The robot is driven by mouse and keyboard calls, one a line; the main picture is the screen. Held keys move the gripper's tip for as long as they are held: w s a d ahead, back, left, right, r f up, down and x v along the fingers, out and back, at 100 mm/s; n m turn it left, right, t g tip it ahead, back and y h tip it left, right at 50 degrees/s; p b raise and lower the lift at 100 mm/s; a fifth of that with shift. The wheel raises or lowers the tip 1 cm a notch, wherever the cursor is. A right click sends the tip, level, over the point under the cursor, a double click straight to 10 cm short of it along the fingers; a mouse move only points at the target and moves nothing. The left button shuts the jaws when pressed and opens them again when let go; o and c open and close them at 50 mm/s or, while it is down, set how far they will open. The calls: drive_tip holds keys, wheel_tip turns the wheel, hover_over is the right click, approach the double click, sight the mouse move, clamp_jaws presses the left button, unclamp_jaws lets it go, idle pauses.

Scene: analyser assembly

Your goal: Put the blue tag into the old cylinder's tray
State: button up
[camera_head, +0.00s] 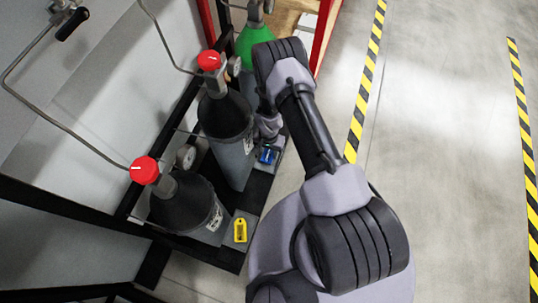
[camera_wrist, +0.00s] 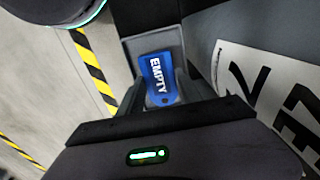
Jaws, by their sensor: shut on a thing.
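The blue tag (camera_wrist: 158,72), marked "EMPTY", is between the fingers of my gripper (camera_wrist: 160,92) in the wrist view. It also shows in the head view (camera_head: 267,154). My gripper is shut on its lower part. The tag is over a small grey tray (camera_wrist: 131,46), beside the middle dark cylinder (camera_head: 225,117); I cannot tell whether it touches the tray floor. That cylinder's side, with a white label (camera_wrist: 252,85), fills the right of the wrist view. My arm hides part of the tray area in the head view.
A front dark cylinder (camera_head: 187,205) has a yellow tag (camera_head: 240,230) in a tray beside it. A green cylinder (camera_head: 252,43) stands behind, partly hidden by my arm. Red-knobbed valves and bent pipes rise above the dark cylinders. Open floor with striped tape (camera_head: 365,80) lies right.

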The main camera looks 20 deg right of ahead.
drive_tip(key=shift+f, duration=1.05)
drive_tip(key=o, duration=1.1)
drive_tip(key=shift+r, duration=0.1)
drive_tip(key=shift+c, duration=0.2)
wheel_tip(320, 180, up, 12)
drive_tip(key=p, duration=0.5)
wheel_tip(320, 180, up, 30)
drive_tip(key=t, duration=0.2)
hover_over(269, 153)
drive_tip(key=w, duration=0.4)
drive_tip(key=s+a+r+n+t+y, duration=0.1)
drive_tip(key=s+r, duration=0.4)
drive_tip(key=r, duration=0.3)
drive_tip(key=s+a+r+n+t, duration=0.1)
drive_tip(key=s+r, duration=0.4)
drive_tip(key=r, duration=0.3)
drive_tip(key=s+a+r+t+y, duration=0.1)
drive_tip(key=s+r, duration=0.5)
drive_tip(key=s, duration=0.7)
drive_tip(key=shift+a+n+t, duration=0.4)
drive_tip(key=shift+a, duration=0.05)
